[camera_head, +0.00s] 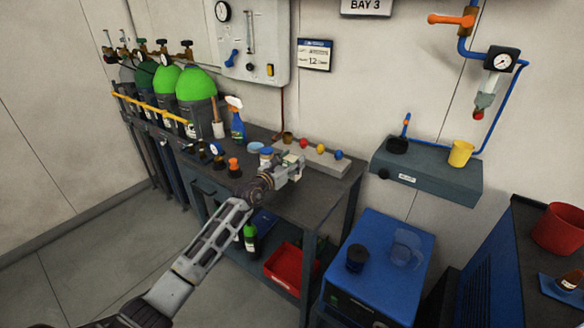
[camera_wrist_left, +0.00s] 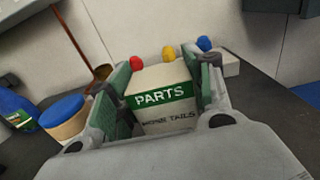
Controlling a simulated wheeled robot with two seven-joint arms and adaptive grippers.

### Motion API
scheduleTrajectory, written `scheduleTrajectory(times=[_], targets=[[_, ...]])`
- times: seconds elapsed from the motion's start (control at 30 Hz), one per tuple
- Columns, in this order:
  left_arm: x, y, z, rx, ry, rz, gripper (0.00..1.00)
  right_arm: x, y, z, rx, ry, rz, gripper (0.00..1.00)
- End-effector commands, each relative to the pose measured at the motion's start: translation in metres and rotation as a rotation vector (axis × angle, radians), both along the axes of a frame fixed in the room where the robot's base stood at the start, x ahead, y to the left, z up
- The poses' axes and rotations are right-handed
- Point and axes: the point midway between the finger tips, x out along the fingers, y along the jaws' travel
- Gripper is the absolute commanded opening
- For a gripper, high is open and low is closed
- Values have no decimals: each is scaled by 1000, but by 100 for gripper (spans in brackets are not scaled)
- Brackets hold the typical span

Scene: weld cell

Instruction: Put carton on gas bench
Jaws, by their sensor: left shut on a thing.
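The carton (camera_wrist_left: 160,112) is a small off-white box with a green band reading PARTS. In the left wrist view it sits between the two green-padded fingers of my left gripper (camera_wrist_left: 163,80), which is shut on it. In the head view the carton (camera_head: 291,158) shows small and pale at the end of my left arm, partly covered by the gripper (camera_head: 289,169). Both are over the right half of the dark gas bench (camera_head: 322,196). I cannot tell whether the carton touches the bench top. My right gripper is not in view.
A pale block with coloured knobs (camera_head: 322,161) lies behind the carton. A blue-lidded jar (camera_wrist_left: 62,117) stands close on the left, near a spray bottle (camera_head: 236,120) and small bottles. The bench's front right top looks clear. A red bin (camera_head: 288,268) is below.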

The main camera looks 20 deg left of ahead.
Motion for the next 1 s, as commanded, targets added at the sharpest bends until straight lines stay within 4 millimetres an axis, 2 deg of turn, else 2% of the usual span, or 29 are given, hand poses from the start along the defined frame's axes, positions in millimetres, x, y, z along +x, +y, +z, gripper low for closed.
scheduleTrajectory(times=[0.13,0.33,0.7,0.73,0.87,1.0], targets=[[0,0,-16,1,0,0,25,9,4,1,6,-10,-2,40],[0,0,-21,0,-1,0,25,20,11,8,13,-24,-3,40],[0,0,-24,1,-1,0,25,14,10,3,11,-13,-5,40],[0,0,-24,1,0,0,55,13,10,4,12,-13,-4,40],[0,0,-24,1,0,0,72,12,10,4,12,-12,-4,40],[0,0,-24,1,0,0,73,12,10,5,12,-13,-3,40]])
